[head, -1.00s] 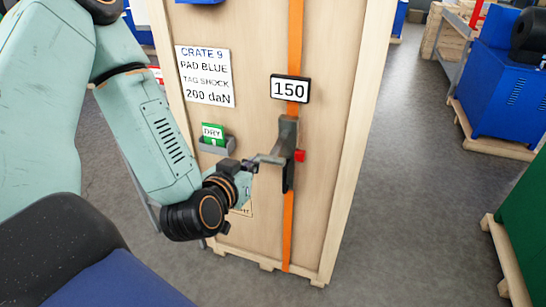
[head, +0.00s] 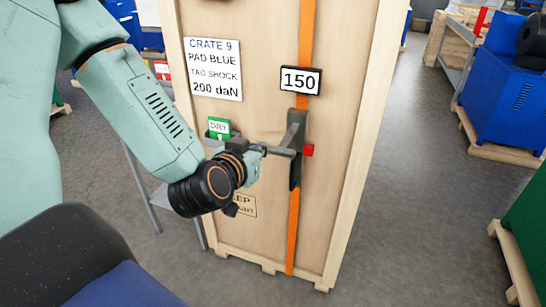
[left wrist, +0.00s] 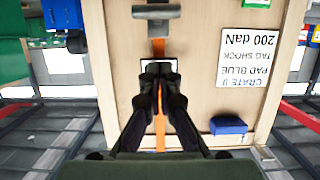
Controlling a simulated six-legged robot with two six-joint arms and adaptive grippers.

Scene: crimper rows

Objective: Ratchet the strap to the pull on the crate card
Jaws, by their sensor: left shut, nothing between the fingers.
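A tall wooden crate (head: 345,200) carries a white card (head: 213,70) reading CRATE 9, PAD BLUE, TAG SHOCK, 200 daN. It is upside down in the left wrist view (left wrist: 248,57). An orange strap (head: 293,230) runs down the crate front. On it sit a display (head: 300,80) reading 150 and a dark grey ratchet (head: 296,170) with a red part (head: 309,151). My left gripper (head: 288,151) is shut and empty, its tips at the ratchet handle; touching or not, I cannot tell. My right gripper is out of view.
A blue block (left wrist: 228,125) is on the crate face. Blue machines (head: 505,95) on pallets stand at the right, with open floor (head: 420,200) between.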

